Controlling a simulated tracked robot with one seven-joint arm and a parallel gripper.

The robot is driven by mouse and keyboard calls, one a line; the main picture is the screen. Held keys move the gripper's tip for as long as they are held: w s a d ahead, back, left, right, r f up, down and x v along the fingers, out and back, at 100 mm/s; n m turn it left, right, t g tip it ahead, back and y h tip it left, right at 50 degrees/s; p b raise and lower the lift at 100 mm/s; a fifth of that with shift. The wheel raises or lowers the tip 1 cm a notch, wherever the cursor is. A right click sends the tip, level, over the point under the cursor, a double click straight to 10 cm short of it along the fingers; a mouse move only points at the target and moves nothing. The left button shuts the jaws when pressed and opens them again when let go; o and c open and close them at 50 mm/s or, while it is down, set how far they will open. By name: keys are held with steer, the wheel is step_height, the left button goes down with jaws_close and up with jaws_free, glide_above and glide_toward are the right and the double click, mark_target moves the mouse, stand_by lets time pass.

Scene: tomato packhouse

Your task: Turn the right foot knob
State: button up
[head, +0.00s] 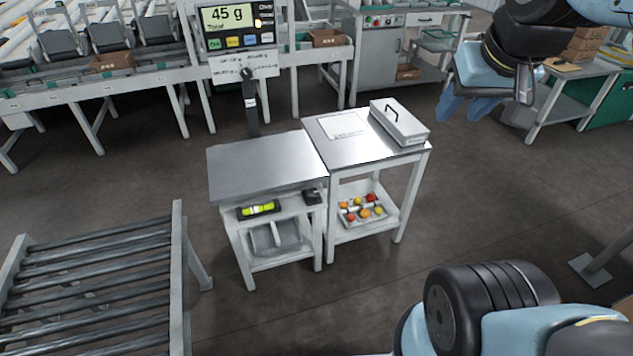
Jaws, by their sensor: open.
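The scale's bare steel platform (265,168) sits on a white stand. Its display (239,25) on a dark post reads 45 g. A yellow-green bubble level (259,208) is on the stand's front. A small dark part (312,196) sits to the right of the level, under the platform's front right corner; it may be the right foot knob, but it is too small to tell. My gripper (464,104) hangs at the upper right, with blue fingers open and empty, well apart from the scale and to the right of the side table.
A side table (340,150) adjoins the scale on the right, with a paper sheet and a grey handled box (398,122) on top and tomatoes in a tray below. A roller conveyor (95,285) stands at the front left. Floor in front of the scale is clear.

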steer(key=shift+o, duration=0.4)
steer(key=shift+o, duration=0.8)
steer(key=shift+w, duration=0.15)
steer(key=shift+o, duration=0.5)
steer(key=w+d+f+n+h, duration=0.1)
steer(key=w+d+f, duration=0.1)
steer(key=w, duration=0.6)
steer(key=w+d+f+n+t+h, duration=0.1)
steer(key=w+f, duration=0.3)
steer(key=w, duration=0.5)
steer(key=shift+d+f+n, duration=0.15)
steer(key=shift+d+n, duration=0.3)
steer(key=shift+n, duration=0.05)
steer(key=w+a+f+n+y, duration=0.1)
steer(key=w+f+n+y, duration=0.35)
steer(key=w+f, duration=1.2)
steer(key=n+y, duration=0.5)
steer(key=y, duration=0.4)
glide_toward(317, 194)
steer(key=x, duration=1)
steer(key=shift+a, duration=0.15)
